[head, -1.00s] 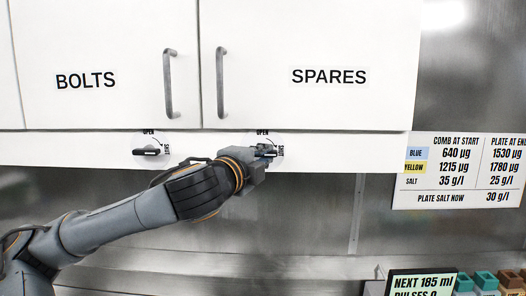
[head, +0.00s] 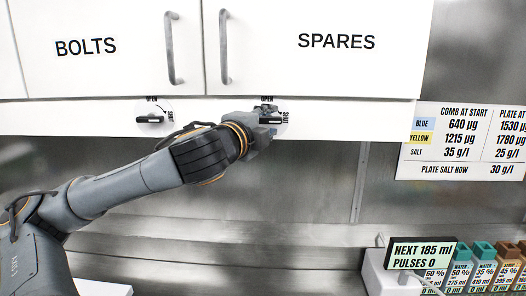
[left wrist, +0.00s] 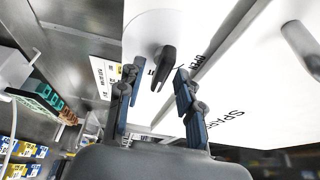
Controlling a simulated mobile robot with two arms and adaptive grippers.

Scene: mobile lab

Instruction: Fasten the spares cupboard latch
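The spares cupboard door (head: 310,75) is flush in its frame, lettered SPARES. Below it is its latch (head: 270,121), a black handle on a pale disc with OPEN marked above and SHUT at the right. The handle looks level, toward SHUT, though my gripper partly hides it. My left gripper (head: 266,116) is at the latch. In the left wrist view its two blue-grey fingers (left wrist: 157,80) stand apart, with the black latch handle (left wrist: 166,65) in line with the gap, just beyond the tips. I see no finger contact. My right gripper is out of view.
The bolts cupboard (head: 90,65) and its level latch (head: 150,119) are to the left. Metal door handles (head: 223,47) hang above my gripper. A notice (head: 465,142) is on the wall at right. A display (head: 421,254) and several coloured containers (head: 484,265) stand lower right.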

